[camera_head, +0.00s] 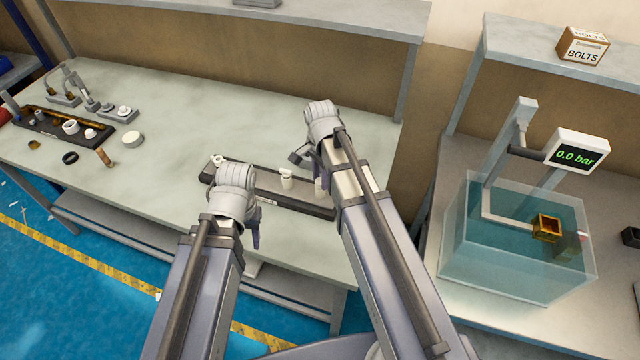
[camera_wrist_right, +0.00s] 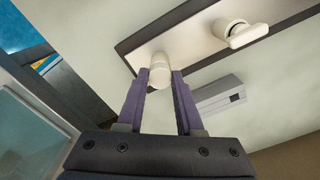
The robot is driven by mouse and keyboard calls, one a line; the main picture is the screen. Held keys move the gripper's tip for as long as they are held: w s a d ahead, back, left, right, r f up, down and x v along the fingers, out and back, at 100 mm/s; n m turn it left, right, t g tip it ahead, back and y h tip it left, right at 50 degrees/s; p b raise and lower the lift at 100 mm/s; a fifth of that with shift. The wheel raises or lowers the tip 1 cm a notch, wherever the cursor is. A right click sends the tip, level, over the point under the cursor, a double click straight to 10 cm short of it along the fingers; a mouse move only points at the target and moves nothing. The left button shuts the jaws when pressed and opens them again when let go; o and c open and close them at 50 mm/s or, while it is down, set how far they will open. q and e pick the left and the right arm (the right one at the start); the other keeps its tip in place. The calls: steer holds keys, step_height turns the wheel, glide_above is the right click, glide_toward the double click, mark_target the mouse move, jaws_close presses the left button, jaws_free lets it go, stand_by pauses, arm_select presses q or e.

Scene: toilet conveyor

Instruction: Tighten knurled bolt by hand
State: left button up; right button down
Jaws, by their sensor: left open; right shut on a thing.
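A white cylindrical piece (camera_wrist_right: 160,66), which looks like the knurled bolt, stands at the edge of a long dark-rimmed tray in the right wrist view. The purple fingers of my right gripper (camera_wrist_right: 160,82) are shut on it, one on each side. Any knurling is too small to make out. In the head view the right gripper (camera_head: 316,168) is mostly hidden by its arm, over the tray's right end. My left gripper (camera_head: 255,238) is open in front of the tray's left part, with only a purple finger showing. The tray (camera_head: 262,187) lies on the workbench.
A white capped fitting (camera_wrist_right: 240,34) stands on the tray beside the held piece. A fixture with white rings (camera_head: 70,127) and loose parts is at the bench's left. A water tank (camera_head: 500,265) and gauge reading 0.0 bar (camera_head: 578,155) are right.

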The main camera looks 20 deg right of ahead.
steer(key=m, duration=0.4)
steer(key=c, duration=0.9)
jaws_free()
steer(key=shift+r, duration=0.1)
step_height(320, 180, up, 3)
steer(key=p, duration=0.3)
